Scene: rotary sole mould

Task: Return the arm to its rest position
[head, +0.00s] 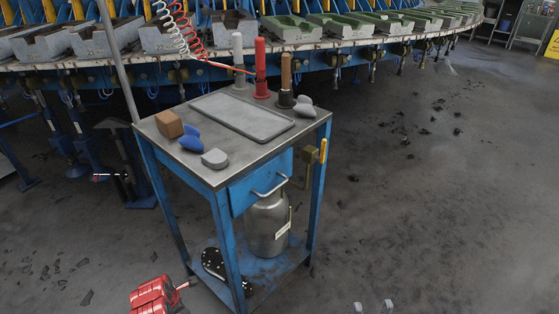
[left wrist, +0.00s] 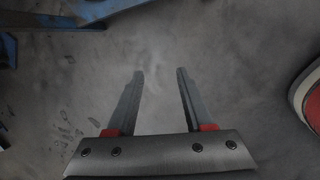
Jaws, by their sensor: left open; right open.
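My right gripper (head: 373,307) shows only as two grey fingertips at the bottom edge of the head view. The tips are apart with bare floor between them. My left gripper (left wrist: 160,85) fills the lower middle of the left wrist view. Its two grey fingers with red bases are spread, and only grey floor shows between them. Neither gripper touches anything that I can see. The blue work cart (head: 245,165) stands left of my right gripper in the head view, apart from it.
On the cart are a grey tray (head: 240,118), a brown block (head: 169,124), blue and grey pieces, and upright tools. A metal canister (head: 267,225) stands on its lower shelf. The mould carousel (head: 340,35) runs behind. A red object (head: 153,295) is at bottom left. Floor at right is open.

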